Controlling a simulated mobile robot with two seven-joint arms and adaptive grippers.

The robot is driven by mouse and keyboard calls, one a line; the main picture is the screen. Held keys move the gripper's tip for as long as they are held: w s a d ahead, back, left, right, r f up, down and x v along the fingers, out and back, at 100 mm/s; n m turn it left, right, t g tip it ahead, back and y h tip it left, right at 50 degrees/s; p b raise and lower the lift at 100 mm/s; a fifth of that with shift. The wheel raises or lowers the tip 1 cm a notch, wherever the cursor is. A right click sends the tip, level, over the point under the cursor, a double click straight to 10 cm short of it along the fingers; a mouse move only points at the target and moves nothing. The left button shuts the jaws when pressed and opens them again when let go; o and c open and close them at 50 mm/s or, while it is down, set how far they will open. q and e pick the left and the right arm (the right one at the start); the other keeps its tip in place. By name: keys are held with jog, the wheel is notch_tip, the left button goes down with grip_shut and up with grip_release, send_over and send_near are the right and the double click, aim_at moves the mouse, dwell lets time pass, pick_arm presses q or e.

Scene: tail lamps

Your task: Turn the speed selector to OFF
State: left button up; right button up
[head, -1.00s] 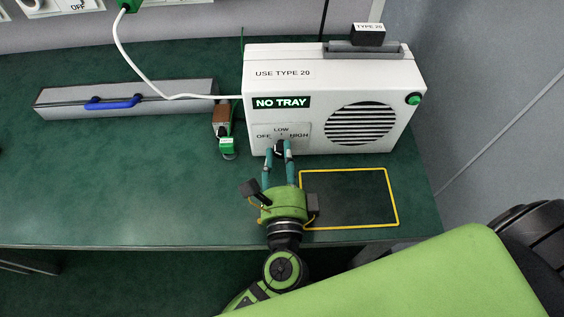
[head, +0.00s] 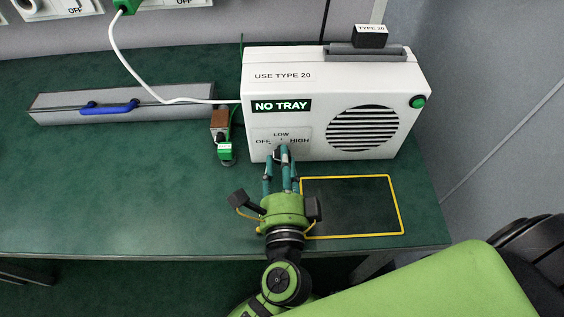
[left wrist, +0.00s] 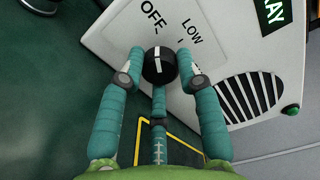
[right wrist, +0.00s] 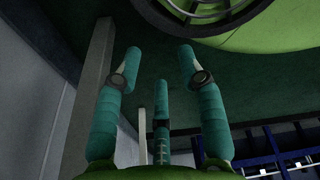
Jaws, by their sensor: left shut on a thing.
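The speed selector is a black round knob (left wrist: 158,65) with a white line, on the front of a white machine (head: 350,80). In the left wrist view its line points up, roughly toward the mark beside OFF (left wrist: 151,13); LOW (left wrist: 191,32) is to the right. In the head view my fingers largely hide the knob. My left gripper (head: 281,160) is shut on the knob, with teal fingers at both sides and below, also in the left wrist view (left wrist: 160,78). My right gripper (right wrist: 160,68) is open and empty, away from the machine, seen only in its wrist view.
A NO TRAY sign (head: 282,106) is above the dial. A yellow outlined rectangle (head: 402,218) is on the green bench, right of my left gripper. A grey case with a blue handle (head: 110,107) and a small brown and green block (head: 222,135) are to the left.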

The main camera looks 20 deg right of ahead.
pick_arm(q)
jog(key=o, duration=1.1)
jog(key=shift+o, duration=0.2)
jog(key=v, duration=1.2)
